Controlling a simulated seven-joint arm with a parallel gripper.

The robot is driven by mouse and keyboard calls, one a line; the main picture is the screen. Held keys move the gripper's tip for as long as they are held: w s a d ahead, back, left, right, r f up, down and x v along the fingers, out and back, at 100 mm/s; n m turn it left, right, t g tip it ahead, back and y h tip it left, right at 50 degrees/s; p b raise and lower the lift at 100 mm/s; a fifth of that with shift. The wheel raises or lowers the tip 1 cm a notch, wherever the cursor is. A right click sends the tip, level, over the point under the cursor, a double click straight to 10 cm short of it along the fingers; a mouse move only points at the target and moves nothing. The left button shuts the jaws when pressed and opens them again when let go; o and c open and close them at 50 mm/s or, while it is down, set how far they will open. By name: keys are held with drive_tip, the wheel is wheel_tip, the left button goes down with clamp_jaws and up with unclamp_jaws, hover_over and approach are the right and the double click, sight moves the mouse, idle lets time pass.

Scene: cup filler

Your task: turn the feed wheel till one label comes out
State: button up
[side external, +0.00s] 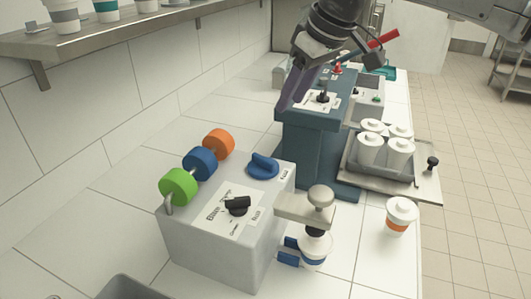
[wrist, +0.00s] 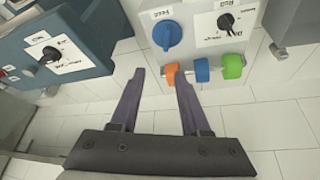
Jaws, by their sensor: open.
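The feed wheel is a blue knob (side external: 263,166) on top of the light grey machine (side external: 215,260), near its far right corner. It also shows in the wrist view (wrist: 167,35), with a small white "Feed" plate (wrist: 161,14) beside it. My gripper (side external: 284,108) is open and empty, above and beyond the knob and beside the dark blue machine. In the wrist view the fingertips (wrist: 160,74) are spread apart, with the knob past them and not between them. I cannot make out a label coming out in either view.
Orange, blue and green rollers (side external: 200,163) stand along the grey machine's left edge. A black dial (side external: 237,206) is on its top. A dark blue machine (side external: 312,150) stands close behind. A cup (side external: 315,246) sits at the front fixture; another cup (side external: 401,216) stands to the right.

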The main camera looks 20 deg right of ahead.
sight(263, 157)
drive_tip(key=shift+g, duration=0.3)
drive_tip(key=x, duration=1.6)
drive_tip(key=shift+s+a, duration=0.35)
clamp_jaws()
